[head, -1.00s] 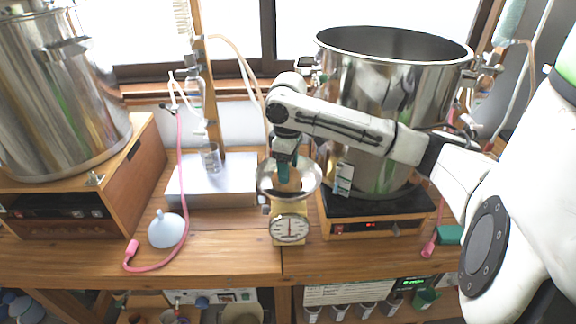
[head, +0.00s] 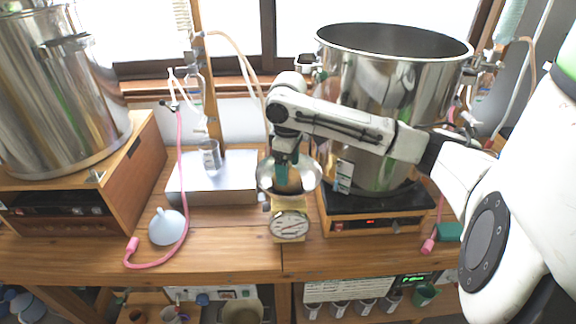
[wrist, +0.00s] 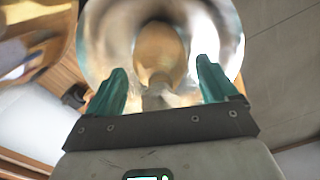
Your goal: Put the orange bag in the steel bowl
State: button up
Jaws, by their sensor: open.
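The steel bowl (head: 266,184) sits on top of the kitchen scale in the middle of the bench. In the wrist view the bowl (wrist: 110,45) fills the upper middle. An orange-tan bag (wrist: 160,55) lies inside the bowl, between and beyond my fingertips. In the head view the bag (head: 287,182) shows low inside the bowl, partly hidden by my gripper. My gripper (head: 288,166) points down over the bowl. In the wrist view my gripper (wrist: 163,85) has its two teal fingers wide apart, and neither appears to touch the bag.
The scale (head: 289,225) stands under the bowl. A large steel pot (head: 375,110) on a wooden-fronted heater is close on the right. A grey metal box (head: 215,185) with a glass beaker (head: 210,155) is on the left. A funnel (head: 167,227) and pink hose lie farther left.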

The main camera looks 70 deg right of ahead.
notch_tip(320, 180, up, 12)
jog(key=shift+r+b, duration=0.1)
jog(key=shift+b, duration=0.45)
